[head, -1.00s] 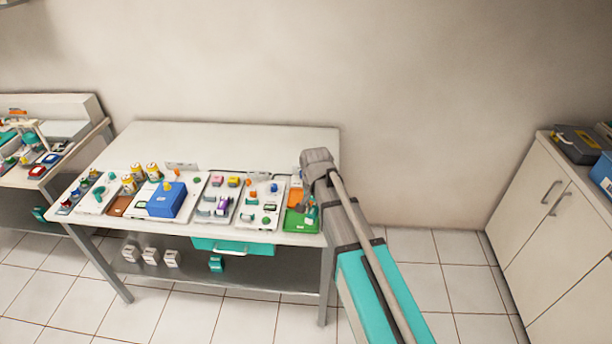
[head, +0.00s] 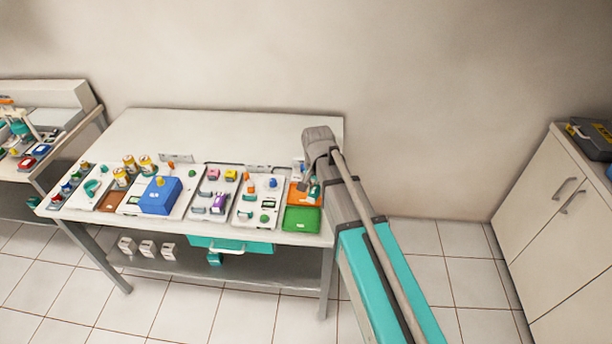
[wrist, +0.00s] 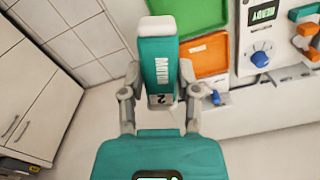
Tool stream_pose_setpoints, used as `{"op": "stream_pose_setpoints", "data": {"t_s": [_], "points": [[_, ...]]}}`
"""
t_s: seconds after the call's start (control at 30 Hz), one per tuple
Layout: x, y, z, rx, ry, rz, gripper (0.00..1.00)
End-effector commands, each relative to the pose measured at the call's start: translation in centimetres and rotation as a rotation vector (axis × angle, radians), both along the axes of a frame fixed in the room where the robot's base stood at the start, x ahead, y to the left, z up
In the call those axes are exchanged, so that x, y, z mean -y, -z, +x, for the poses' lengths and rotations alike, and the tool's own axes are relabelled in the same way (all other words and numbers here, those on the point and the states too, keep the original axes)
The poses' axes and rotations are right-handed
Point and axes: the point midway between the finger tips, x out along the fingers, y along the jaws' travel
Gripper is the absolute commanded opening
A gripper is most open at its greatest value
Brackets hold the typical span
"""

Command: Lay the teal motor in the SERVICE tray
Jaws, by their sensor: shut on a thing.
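My gripper (wrist: 160,88) is shut on the teal motor (wrist: 158,60), a boxy teal piece with a white label and a pale end. The motor is held in the air, clear of the table top. In the wrist view, the green tray (wrist: 200,14) and the orange tray (wrist: 206,52) lie just right of the motor, which covers part of their edges. In the head view, the green tray (head: 301,220) is at the table's front right corner and the orange tray (head: 296,197) is behind it. I cannot read SERVICE on either tray.
A white panel with a blue knob (wrist: 260,58) stands beside the trays. A blue box (head: 160,197) and several small parts fill the table's left and middle. The white table's back strip (head: 230,130) is bare. A cabinet (head: 560,190) stands at right.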

Motion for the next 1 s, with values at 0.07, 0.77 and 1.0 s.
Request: {"op": "stream_pose_setpoints", "data": {"t_s": [0.07, 0.77, 1.0], "points": [[0.1, 0.0, 0.0, 0.000, 0.001, 0.000, 0.00], [-1.3, 3.1, 4.5, 0.001, 0.386, 0.000, 0.00], [-2.4, 5.2, 7.9, 0.001, 0.703, 0.000, 0.00]]}}
